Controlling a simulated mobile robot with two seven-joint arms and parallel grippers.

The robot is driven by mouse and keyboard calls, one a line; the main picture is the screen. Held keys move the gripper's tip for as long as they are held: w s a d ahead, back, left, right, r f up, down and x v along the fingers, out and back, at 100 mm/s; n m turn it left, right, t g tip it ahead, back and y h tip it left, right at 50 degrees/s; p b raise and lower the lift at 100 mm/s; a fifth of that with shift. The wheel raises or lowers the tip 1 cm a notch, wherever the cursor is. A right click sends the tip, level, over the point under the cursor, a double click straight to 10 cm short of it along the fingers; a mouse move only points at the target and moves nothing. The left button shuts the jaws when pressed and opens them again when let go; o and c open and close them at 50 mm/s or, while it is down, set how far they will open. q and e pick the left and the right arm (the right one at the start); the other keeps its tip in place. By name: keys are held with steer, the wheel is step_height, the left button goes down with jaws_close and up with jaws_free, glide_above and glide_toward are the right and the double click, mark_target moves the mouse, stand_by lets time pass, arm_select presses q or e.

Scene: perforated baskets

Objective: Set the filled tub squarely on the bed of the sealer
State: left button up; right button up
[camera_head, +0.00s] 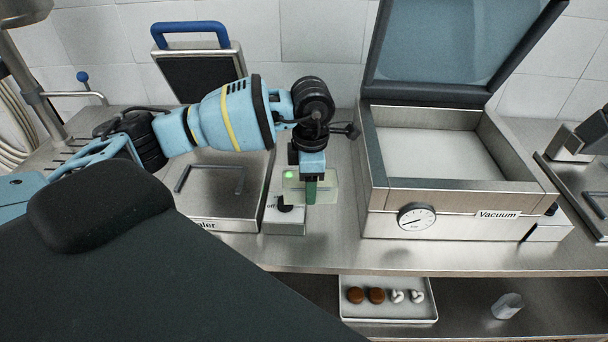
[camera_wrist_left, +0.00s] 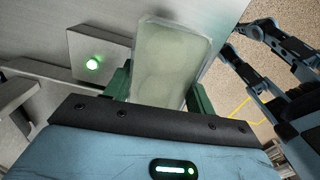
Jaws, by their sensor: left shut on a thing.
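The filled tub (camera_head: 325,186) is a pale, translucent green box. In the wrist view the tub (camera_wrist_left: 166,62) sits between the dark green fingers of my left gripper (camera_wrist_left: 158,88), which is shut on it. The sealer (camera_head: 235,212) has a bare metal bed with a thin dark bar frame. Its dark lid (camera_head: 200,78) with a blue handle stands open behind. My right gripper does not show.
A control box (camera_head: 283,219) with a green light and an "off" switch adjoins the sealer's right side. A vacuum machine (camera_head: 460,198) with its lid raised stands to the right. Below, a shelf holds a tray (camera_head: 390,311) of brown and white pieces and a clear cup (camera_head: 507,306).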

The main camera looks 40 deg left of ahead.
arm_select(q)
steer(key=m, duration=0.2)
steer(key=s+d+m, duration=0.1)
steer(key=shift+d+m, duration=0.2)
steer(key=shift+m, duration=0.2)
steer(key=m, duration=0.2)
steer(key=d+m, duration=0.1)
steer(key=shift+s+d+f+m, duration=0.1)
steer(key=shift+s+m, duration=0.3)
steer(key=s+d+m, duration=0.5)
steer(key=m, duration=1.2)
steer(key=shift+m, duration=0.4)
steer(key=shift+s+a+f, duration=0.1)
